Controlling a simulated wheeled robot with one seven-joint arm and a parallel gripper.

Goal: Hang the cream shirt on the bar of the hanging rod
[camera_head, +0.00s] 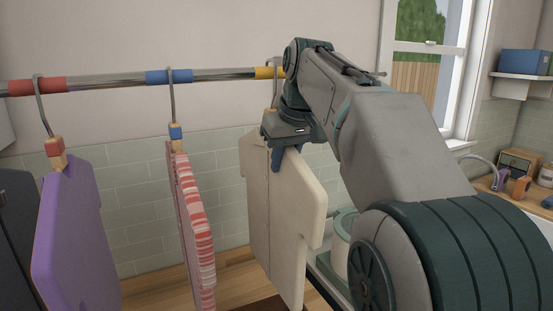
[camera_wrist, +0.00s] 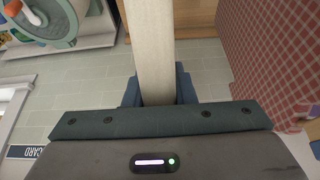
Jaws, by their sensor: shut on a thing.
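The cream shirt (camera_head: 290,205) is a stiff, flat, upright shape below the yellow-banded part of the metal bar (camera_head: 120,80). Its hook (camera_head: 272,94) shows beside my arm, with its top at the yellow band (camera_head: 268,72); my wrist partly hides it, so I cannot tell whether it rests on the bar. My gripper (camera_head: 284,157) is shut on the upper part of the shirt. In the wrist view the cream shirt (camera_wrist: 152,50) runs edge-on between the two blue fingers of my gripper (camera_wrist: 157,90).
A purple shirt (camera_head: 75,235) hangs at the red band and a red-and-white shirt (camera_head: 190,230) at the blue band, left of the cream one. A window (camera_head: 425,50) and a counter (camera_head: 520,195) are at the right. A pale green round container (camera_head: 345,225) stands behind my arm.

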